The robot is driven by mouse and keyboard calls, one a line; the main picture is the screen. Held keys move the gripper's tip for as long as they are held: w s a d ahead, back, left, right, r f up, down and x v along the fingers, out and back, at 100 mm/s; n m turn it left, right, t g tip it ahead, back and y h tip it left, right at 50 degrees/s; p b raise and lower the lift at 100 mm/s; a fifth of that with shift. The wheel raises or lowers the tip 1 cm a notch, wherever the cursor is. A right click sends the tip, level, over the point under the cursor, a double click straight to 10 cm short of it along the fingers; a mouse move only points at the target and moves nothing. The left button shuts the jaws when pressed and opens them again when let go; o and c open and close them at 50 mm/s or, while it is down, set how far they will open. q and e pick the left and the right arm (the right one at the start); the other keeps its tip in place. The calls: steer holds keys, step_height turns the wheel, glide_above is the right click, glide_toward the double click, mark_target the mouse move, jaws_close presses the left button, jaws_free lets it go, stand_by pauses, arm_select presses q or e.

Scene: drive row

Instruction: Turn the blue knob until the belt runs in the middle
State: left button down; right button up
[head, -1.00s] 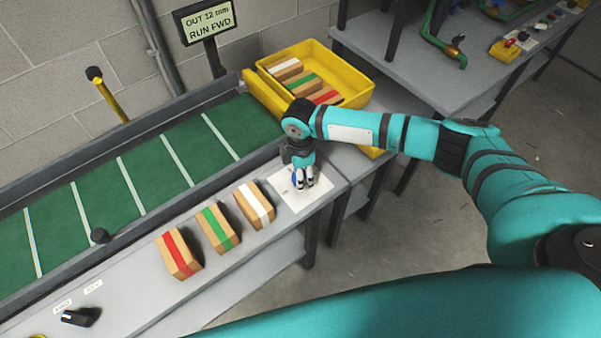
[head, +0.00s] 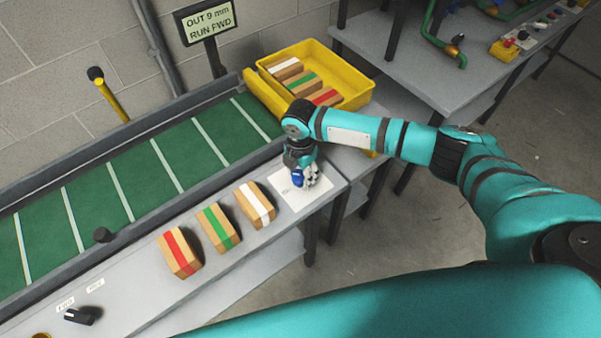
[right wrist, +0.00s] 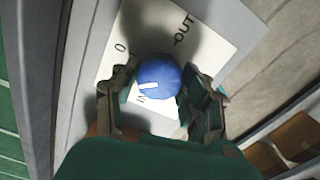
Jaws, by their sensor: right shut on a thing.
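The blue knob (right wrist: 157,77) sits on a white plate (right wrist: 215,22) in the right wrist view. A white mark shows on its face. Part of the plate's lettering reads OUT. My right gripper (right wrist: 160,88) is shut on the knob, one finger on each side. In the head view the blue knob (head: 297,180) shows beside the fingers of my right gripper (head: 303,178). The green belt (head: 143,181) has white cross lines. The display (head: 207,22) reads OUT 9 mm, RUN FWD. My left gripper is not in view.
Three boxes with red (head: 179,253), green (head: 218,229) and white (head: 255,205) stripes stand on the front ledge. A yellow bin (head: 358,92) with more boxes stands past the belt's end. A black switch (head: 82,316) is at lower left.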

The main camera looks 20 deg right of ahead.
mark_target(300, 175)
stand_by(0.3)
steer(key=o, duration=1.2)
steer(key=shift+c, duration=0.2)
step_height(300, 175, up, 12)
